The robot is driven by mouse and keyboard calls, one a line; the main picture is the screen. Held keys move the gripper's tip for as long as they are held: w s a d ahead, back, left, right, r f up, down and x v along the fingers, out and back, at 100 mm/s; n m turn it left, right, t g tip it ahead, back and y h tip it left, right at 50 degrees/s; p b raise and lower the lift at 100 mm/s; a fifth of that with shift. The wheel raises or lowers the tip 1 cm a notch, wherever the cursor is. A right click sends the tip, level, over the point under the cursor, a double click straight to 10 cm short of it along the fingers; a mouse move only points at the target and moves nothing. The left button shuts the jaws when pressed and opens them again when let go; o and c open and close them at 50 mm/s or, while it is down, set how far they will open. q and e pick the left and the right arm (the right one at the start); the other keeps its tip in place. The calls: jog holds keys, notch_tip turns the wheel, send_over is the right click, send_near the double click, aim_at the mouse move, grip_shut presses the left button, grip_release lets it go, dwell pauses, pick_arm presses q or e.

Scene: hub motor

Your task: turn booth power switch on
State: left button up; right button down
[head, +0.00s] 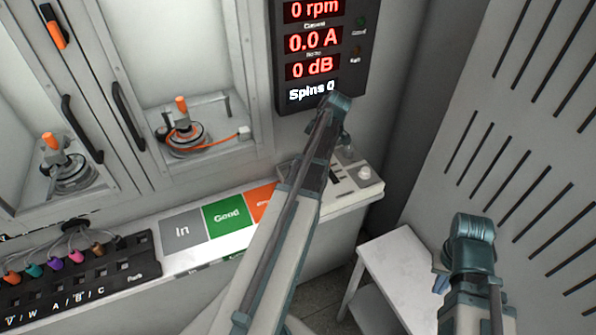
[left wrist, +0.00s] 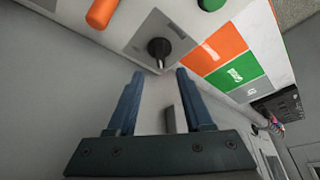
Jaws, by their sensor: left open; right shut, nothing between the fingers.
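A small control box (head: 368,190) stands at the right end of the sign counter in the head view, partly hidden by my left arm. In the left wrist view, a black switch knob (left wrist: 158,47) sits on a grey plate on this box; I take it for the booth power switch, but no label is readable. My left gripper (left wrist: 157,74) is open. Its two blue fingers point at the knob, one to each side in the picture, apparently short of it, with nothing between them. My right gripper (head: 440,284) is shut and empty, low at the right, mostly hidden by its arm.
An orange handle (left wrist: 102,12) and a green button (left wrist: 210,4) flank the knob. A display (head: 315,42) reads 0 rpm, 0.0 A, 0 dB. A white side table (head: 398,252) stands at the right, near a slotted wall panel (head: 535,130). Motors sit in glazed booths at left.

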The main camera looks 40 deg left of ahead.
pick_arm(q)
jog(key=b+x, duration=0.6)
jog(key=x, duration=0.2)
jog(key=shift+f, duration=0.1)
pick_arm(e)
notch_tip(320, 180, down, 8)
jog(key=shift+r, duration=0.2)
pick_arm(q)
grip_shut()
